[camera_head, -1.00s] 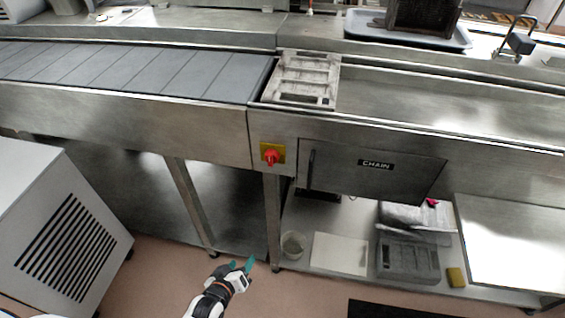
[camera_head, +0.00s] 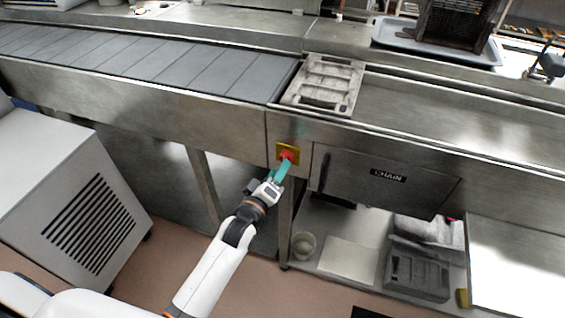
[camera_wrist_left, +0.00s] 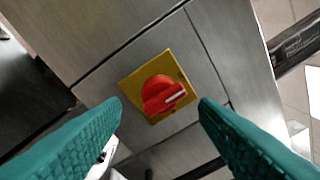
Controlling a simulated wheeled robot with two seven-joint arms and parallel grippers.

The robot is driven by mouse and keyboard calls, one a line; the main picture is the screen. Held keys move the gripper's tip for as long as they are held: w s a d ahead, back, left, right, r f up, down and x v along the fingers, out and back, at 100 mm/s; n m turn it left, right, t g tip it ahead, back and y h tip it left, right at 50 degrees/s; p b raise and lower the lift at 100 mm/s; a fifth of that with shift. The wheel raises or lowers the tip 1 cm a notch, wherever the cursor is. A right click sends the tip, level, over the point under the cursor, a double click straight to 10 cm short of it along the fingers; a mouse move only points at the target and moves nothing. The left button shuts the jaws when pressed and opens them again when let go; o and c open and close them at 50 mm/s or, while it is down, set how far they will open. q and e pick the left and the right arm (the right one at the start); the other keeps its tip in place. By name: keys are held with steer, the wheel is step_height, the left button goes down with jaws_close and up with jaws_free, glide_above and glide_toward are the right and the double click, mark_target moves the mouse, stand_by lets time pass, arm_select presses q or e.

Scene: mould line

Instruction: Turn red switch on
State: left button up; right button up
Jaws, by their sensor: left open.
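The red switch (camera_head: 286,154) is a rotary knob on a yellow square plate (camera_head: 294,148), fixed to the steel front of the line below the end of the belt. In the left wrist view the red switch (camera_wrist_left: 162,94) shows large, with a white mark on its grip bar pointing to the right and slightly up. My left gripper (camera_head: 283,168) is at the switch in the head view. In the wrist view its teal fingers (camera_wrist_left: 160,118) are apart, one to each side of the knob, with nothing between them gripped. My right gripper is not in view.
A grey conveyor belt (camera_head: 180,62) and a metal mould (camera_head: 325,84) lie above the switch. A panel marked CHAIN (camera_head: 385,178) is to its right. A grey vented cabinet (camera_head: 60,195) stands at left. A lower shelf holds a cup (camera_head: 303,245) and a mould.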

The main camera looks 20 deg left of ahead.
arm_select(q)
steer(key=w, duration=0.3)
steer(key=shift+w+d, duration=0.2)
steer(key=shift+d, duration=0.05)
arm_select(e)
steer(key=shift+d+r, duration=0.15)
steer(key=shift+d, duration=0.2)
arm_select(q)
steer(key=c, duration=0.8)
